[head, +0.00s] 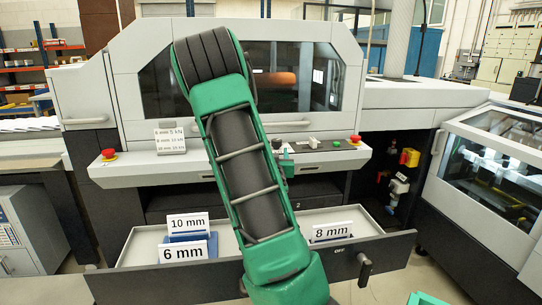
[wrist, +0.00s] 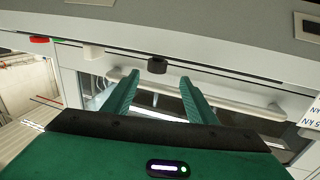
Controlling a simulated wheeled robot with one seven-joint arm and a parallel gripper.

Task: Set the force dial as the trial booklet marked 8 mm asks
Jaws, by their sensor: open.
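The booklet marked 8 mm (head: 331,232) stands at the right in the open drawer (head: 140,250). A small card (head: 170,140) on the machine pairs 6 mm, 8 mm and 10 mm with kN values; the 8 mm value is too small to read surely. In the wrist view, a round black knob (wrist: 157,65), apparently the force dial, sits on the pale panel. My gripper (wrist: 158,79) is open, its green fingertips on either side of the knob's line and just short of it. Contact is not visible. The dial's setting cannot be read. In the head view my arm hides the dial.
Booklets marked 10 mm (head: 188,224) and 6 mm (head: 184,251) stand at the drawer's left. A black handle (head: 365,268) sits by an OFF label on the drawer front. Red stop buttons (head: 108,154) flank the panel. A long rail handle (wrist: 225,101) runs near my fingers.

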